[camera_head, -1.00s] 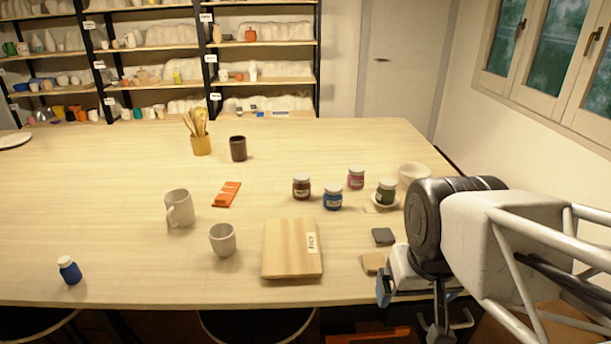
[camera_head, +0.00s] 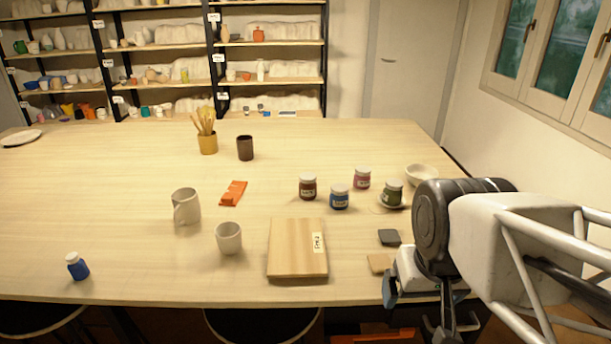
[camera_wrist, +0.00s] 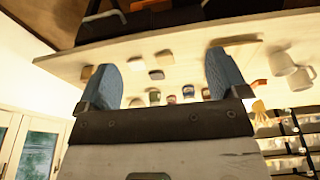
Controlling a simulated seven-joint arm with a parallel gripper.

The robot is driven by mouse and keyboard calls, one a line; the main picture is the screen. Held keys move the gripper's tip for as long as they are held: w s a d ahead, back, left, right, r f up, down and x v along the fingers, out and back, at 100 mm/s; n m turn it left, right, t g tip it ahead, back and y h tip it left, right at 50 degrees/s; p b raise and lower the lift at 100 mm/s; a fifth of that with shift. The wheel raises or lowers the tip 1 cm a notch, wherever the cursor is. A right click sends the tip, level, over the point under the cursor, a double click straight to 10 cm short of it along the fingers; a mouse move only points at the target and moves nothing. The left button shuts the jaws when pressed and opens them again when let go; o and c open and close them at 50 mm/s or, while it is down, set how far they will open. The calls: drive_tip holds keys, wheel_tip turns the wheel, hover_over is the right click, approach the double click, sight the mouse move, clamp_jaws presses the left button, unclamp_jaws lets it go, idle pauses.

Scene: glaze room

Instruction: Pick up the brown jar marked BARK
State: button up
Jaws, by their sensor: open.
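The brown jar (camera_head: 307,188) with a pale lid stands upright on the table, leftmost of a group of small jars. Its label is too small to read. In the wrist view, the jars are small and far off between my blue fingers. My gripper (camera_wrist: 163,82) is open and empty. In the head view it is at the table's front right edge, well apart from the brown jar.
A dark tile (camera_head: 389,237), a tan tile (camera_head: 380,263) and a white bowl (camera_head: 421,175) are at the right. The far left table is mostly clear.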

drive_tip(key=shift+w, duration=0.1)
idle(0.4)
drive_tip(key=w+a+r+m+g+y, duration=0.1)
drive_tip(key=w+a+m+y, duration=0.1)
drive_tip(key=w, duration=0.5)
drive_tip(key=w+a+r+m+g+y, duration=0.1)
drive_tip(key=w+a+m, duration=0.15)
drive_tip(key=w, duration=0.45)
drive_tip(key=m+y, duration=1.1)
drive_tip(key=m, duration=0.3)
approach(312, 176)
drive_tip(key=x, duration=0.3)
drive_tip(key=shift+w+a+n, duration=0.15)
drive_tip(key=shift+a+n, duration=0.1)
drive_tip(key=shift+x, duration=1.3)
